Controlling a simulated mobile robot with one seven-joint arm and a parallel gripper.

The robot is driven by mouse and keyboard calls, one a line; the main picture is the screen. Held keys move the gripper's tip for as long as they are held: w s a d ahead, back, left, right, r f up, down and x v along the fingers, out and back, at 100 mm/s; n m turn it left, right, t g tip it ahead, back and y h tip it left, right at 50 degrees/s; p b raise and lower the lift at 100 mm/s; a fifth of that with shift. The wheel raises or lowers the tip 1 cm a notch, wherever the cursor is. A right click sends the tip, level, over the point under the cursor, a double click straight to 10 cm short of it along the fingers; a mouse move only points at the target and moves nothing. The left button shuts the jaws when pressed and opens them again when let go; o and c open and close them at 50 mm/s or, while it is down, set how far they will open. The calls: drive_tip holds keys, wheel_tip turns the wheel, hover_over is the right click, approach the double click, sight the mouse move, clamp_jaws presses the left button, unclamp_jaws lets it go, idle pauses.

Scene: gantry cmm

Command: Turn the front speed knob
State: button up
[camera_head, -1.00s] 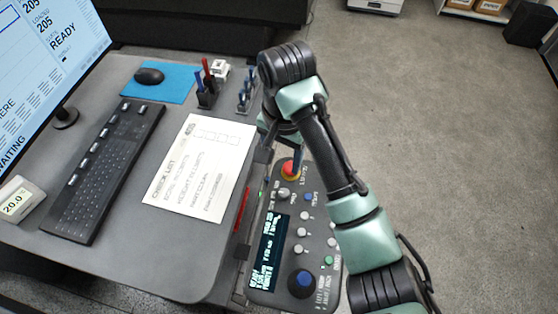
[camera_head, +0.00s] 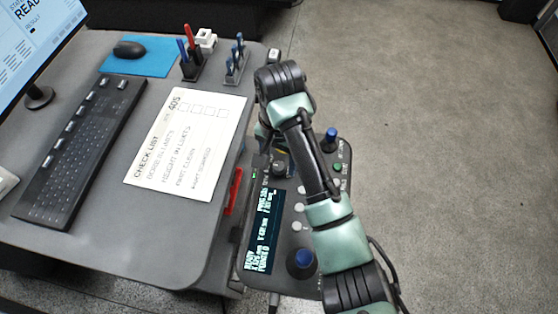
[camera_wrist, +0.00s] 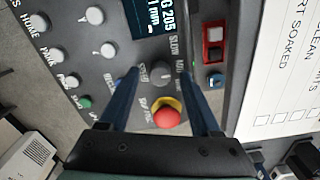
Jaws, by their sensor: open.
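The grey speed knob (camera_wrist: 161,72), with SLOW lettered near it, is on the dark control panel (camera_head: 312,180). It also shows in the head view (camera_head: 279,169), left of my forearm. In the wrist view my gripper (camera_wrist: 158,74) is open, one finger on each side of the knob. I cannot tell whether the fingers touch it or how high they are above the panel. In the head view the fingers are mostly hidden behind my arm. A red stop button (camera_wrist: 167,112) on a yellow base sits between the fingers, nearer the palm.
Blue-topped joysticks stand at the panel's far (camera_head: 330,137) and near (camera_head: 302,261) ends. Several white knobs (camera_wrist: 108,49) and a green button (camera_wrist: 84,102) are close by. A desk (camera_head: 190,235) with a checklist (camera_head: 187,145) borders the panel's left. Open floor lies right.

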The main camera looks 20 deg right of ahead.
drive_tip(key=shift+f, duration=0.2)
clamp_jaws()
drive_tip(key=shift+r+n+p, duration=0.1)
drive_tip(key=shift+n+p, duration=0.2)
drive_tip(key=shift+n, duration=0.1)
drive_tip(key=n+p, duration=0.2)
drive_tip(key=n, duration=0.1)
drive_tip(key=shift+n, duration=0.3)
drive_tip(key=n+p, duration=0.2)
drive_tip(key=n, duration=0.3)
drive_tip(key=shift+n, duration=0.3)
idle(0.4)
